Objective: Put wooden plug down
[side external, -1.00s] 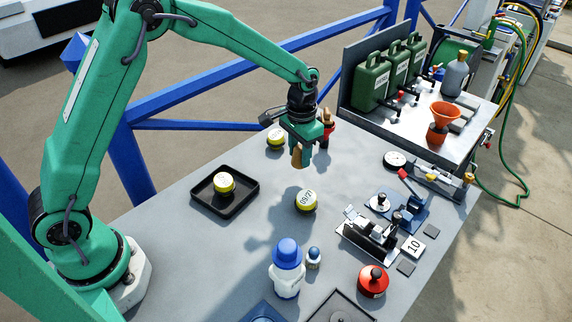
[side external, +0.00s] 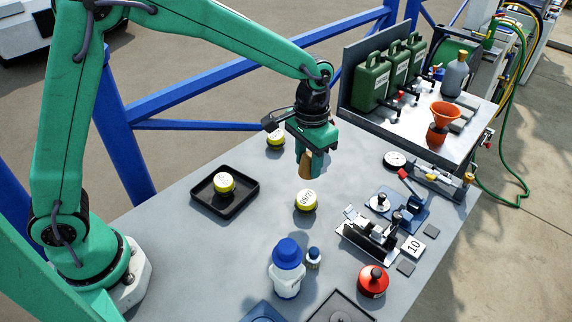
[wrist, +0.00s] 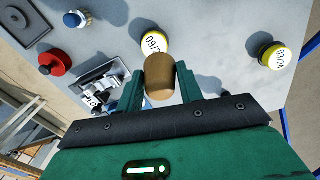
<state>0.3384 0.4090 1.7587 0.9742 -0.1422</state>
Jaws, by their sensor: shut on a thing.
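The wooden plug (side external: 306,166) is a brown tapered piece held between the jaws of my gripper (side external: 311,157). In the side view it hangs below the gripper, wholly above the grey table (side external: 235,250). The wrist view shows the plug (wrist: 159,78) between the two green fingers of my gripper (wrist: 160,85), which are shut on it. A yellow jar with a white lid (side external: 306,200) stands on the table just in front of the plug in the side view.
A black tray (side external: 249,199) holds another yellow jar (side external: 224,183). A third yellow jar (side external: 276,138) stands near the back edge. A blue-capped white bottle (side external: 287,270), a metal fixture (side external: 368,240) and a red round object (side external: 373,281) stand nearer the front. Table is bare between tray and front bottle.

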